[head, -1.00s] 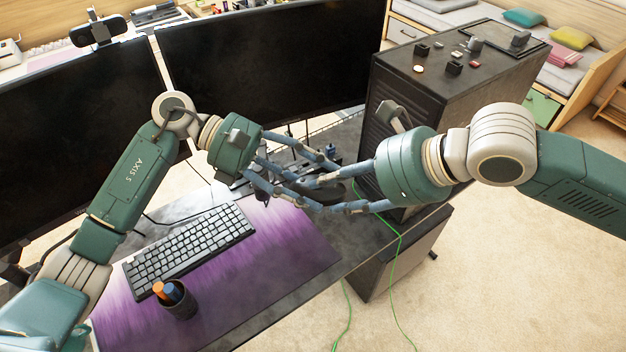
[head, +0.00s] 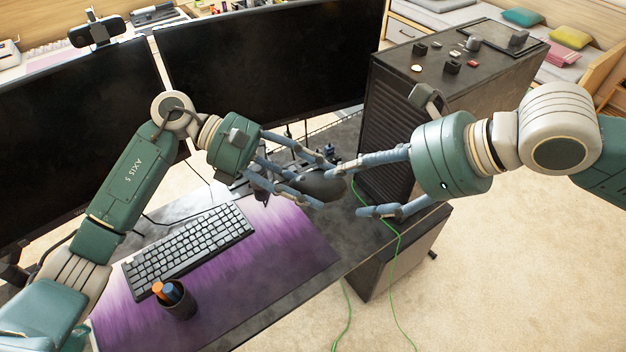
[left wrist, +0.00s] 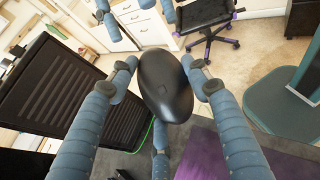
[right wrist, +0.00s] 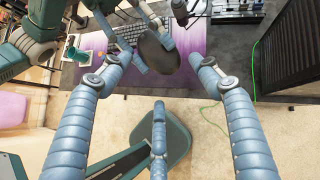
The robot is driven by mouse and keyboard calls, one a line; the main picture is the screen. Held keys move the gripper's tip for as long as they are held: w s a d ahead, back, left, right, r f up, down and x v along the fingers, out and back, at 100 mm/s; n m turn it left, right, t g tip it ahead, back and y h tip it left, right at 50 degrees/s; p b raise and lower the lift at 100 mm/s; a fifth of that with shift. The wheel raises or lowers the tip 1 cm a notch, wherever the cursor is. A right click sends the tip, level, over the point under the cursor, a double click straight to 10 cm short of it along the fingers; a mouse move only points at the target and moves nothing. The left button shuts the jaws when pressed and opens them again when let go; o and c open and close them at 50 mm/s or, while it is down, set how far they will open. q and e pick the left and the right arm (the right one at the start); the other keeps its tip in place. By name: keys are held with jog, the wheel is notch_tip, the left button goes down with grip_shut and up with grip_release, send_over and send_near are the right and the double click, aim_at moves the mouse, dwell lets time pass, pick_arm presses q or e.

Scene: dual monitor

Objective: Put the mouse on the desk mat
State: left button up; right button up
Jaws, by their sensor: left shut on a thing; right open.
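The black mouse (head: 322,186) is held above the desk, near the right end of the purple desk mat (head: 290,240). My left gripper (head: 328,184) is shut on it. In the left wrist view the mouse (left wrist: 165,86) sits between the fingertips; it also shows in the right wrist view (right wrist: 158,54). My right gripper (head: 368,188) is open and empty, just right of the mouse and apart from it. In the right wrist view its fingers (right wrist: 161,72) are spread wide.
A keyboard (head: 188,246) and a pen cup (head: 178,302) stand on the mat. Two monitors (head: 270,60) rise behind. A black computer tower (head: 440,90) stands at the right with small items on top. A green cable (head: 396,250) hangs off the desk. The mat's right part is bare.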

pick_arm(q)
jog(key=shift+a, duration=0.1)
jog(key=shift+c, duration=0.2)
pick_arm(e)
jog(key=shift+s+d+r, duration=0.15)
jog(key=shift+d+r, duration=0.25)
jog(key=shift+r, duration=0.2)
